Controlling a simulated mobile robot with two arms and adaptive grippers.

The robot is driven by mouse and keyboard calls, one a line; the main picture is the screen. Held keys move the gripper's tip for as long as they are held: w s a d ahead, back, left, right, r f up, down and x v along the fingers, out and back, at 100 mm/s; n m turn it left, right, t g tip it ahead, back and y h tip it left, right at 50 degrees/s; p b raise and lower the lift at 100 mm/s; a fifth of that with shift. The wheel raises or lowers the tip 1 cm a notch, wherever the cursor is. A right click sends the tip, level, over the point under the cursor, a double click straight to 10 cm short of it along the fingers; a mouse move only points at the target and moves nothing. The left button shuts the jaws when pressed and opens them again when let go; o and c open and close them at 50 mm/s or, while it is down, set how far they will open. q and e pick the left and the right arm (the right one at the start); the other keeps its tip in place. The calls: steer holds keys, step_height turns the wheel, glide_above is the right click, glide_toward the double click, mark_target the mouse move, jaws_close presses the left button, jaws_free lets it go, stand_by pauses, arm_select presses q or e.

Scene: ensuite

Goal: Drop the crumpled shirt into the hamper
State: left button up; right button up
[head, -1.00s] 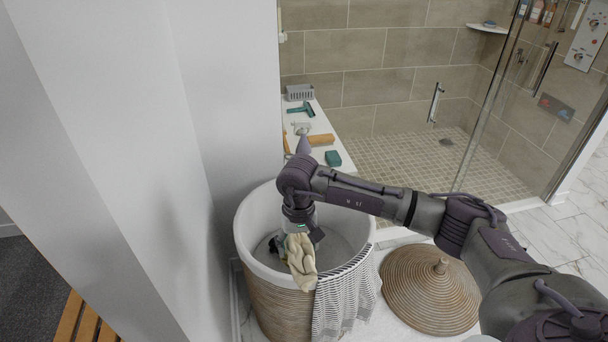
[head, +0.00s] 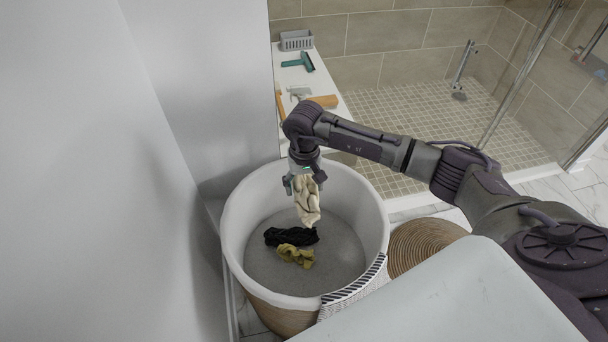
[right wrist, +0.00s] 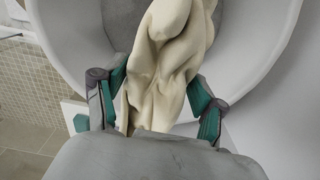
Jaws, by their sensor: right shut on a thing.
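The crumpled shirt (head: 307,200) is cream and hangs down from my right gripper (head: 304,178), which is shut on it. The shirt is over the open hamper (head: 236,232), near its back rim, and the hamper's floor shows below. In the right wrist view the shirt (right wrist: 165,65) lies between the green-padded fingers of my right gripper (right wrist: 160,98), with the hamper's pale inner wall (right wrist: 255,45) beyond. The hamper has a white lining and a woven outside. My left gripper is not in view.
A black cloth (head: 290,236) and a yellow cloth (head: 296,255) lie on the hamper floor. A striped towel (head: 352,287) hangs over its front right rim. The round woven lid (head: 425,243) lies to the right. A white wall (head: 175,190) stands close on the left.

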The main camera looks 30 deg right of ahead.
mark_target(305, 176)
steer(key=shift+f, duration=0.5)
step_height(305, 176, down, 4)
steer(key=shift+f+b, duration=0.25)
steer(key=shift+b, duration=1)
steer(key=o, duration=1.3)
step_height(305, 176, up, 12)
steer(key=shift+r, duration=0.1)
